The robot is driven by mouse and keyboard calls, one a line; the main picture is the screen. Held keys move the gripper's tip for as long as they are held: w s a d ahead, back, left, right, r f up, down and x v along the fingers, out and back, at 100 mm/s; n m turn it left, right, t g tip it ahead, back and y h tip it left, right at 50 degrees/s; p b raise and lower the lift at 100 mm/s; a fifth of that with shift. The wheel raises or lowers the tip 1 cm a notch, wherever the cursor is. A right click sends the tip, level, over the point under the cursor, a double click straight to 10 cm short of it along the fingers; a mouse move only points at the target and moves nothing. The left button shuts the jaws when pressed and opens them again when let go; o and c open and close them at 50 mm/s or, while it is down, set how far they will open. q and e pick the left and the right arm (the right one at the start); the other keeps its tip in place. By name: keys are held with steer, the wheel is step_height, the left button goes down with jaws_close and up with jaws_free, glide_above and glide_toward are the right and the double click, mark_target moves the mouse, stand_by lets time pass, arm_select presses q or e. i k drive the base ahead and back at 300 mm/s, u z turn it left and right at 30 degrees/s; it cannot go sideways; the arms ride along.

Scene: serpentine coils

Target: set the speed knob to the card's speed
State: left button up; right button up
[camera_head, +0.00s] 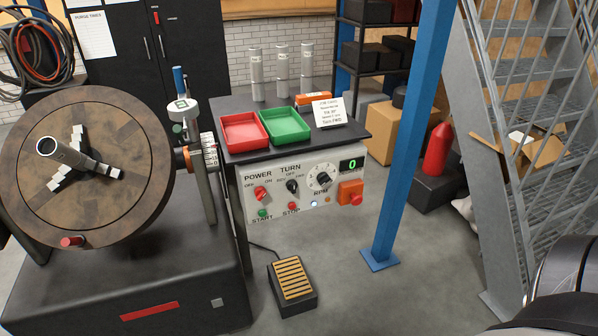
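The speed knob (323,180) is a dark knob on a white numbered dial marked RPM, on the front of the grey control panel (335,208). Its exact pointer setting is too small to read. The display (352,164) to its upper right shows a green 0. The white card (328,111) stands tilted on the dark table above the panel. It carries several printed lines, too small to read surely. A red POWER knob (262,193) and a black TURN knob (292,187) sit left of the speed knob. Neither of my grippers is in view.
A red tray (244,147) and a green tray (305,133) lie on the table, with several grey cylinders behind. A large round turntable (130,205) stands left. A foot pedal (292,285) lies on the floor. A blue post (408,130) and metal stairs (505,160) stand right.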

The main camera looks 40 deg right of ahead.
mark_target(323, 178)
steer(key=z, duration=0.5)
steer(key=i, duration=0.9)
steer(key=z, duration=0.7)
